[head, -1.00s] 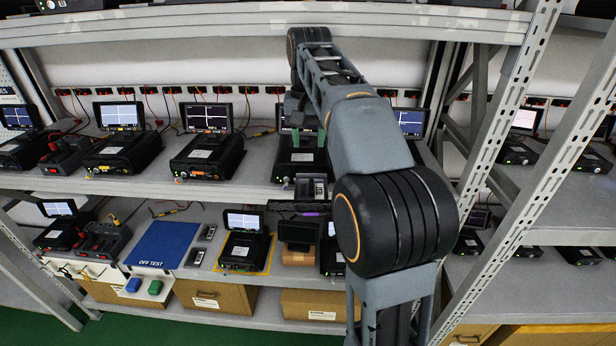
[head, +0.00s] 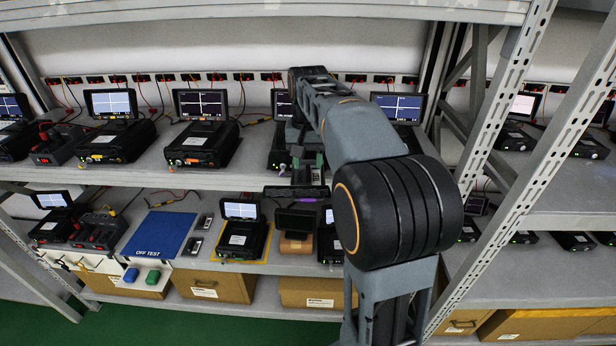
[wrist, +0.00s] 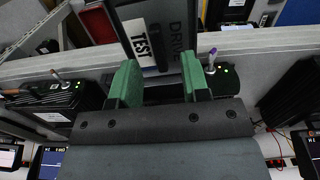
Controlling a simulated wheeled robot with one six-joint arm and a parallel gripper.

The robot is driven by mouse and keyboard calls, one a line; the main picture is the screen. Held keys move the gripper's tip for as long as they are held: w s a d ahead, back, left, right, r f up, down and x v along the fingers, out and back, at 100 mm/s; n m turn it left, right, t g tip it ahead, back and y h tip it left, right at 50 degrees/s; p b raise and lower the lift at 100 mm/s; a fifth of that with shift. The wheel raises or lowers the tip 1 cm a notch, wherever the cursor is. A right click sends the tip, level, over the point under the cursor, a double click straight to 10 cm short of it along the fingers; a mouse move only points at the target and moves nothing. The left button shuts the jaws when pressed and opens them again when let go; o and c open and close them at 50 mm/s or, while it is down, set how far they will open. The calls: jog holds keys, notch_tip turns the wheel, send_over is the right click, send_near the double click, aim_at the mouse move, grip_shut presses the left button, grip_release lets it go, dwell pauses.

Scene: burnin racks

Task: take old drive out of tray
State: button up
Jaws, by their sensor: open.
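My gripper (wrist: 160,68) is open, its two green fingers apart. In the wrist view a dark piece with a white label marked TEST (wrist: 142,38) and the lettering DRIVE lies just beyond the fingertips. I cannot tell where the drive ends and the tray begins. In the head view the dark tray (head: 296,191) sticks out past the upper shelf's front edge, below my gripper (head: 307,170). The black tester (head: 278,152) behind it is partly hidden by my arm. I see nothing held between the fingers.
Other black testers with screens (head: 204,140) line the upper shelf. On the lower shelf are a blue OFF TEST mat (head: 160,232), a tester on a yellow-edged mat (head: 241,238) and a brown-based dark device (head: 296,222). A slotted upright (head: 500,150) stands at right.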

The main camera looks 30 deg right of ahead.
aim_at(308, 175)
jog(key=shift+f, duration=1.3)
grip_shut()
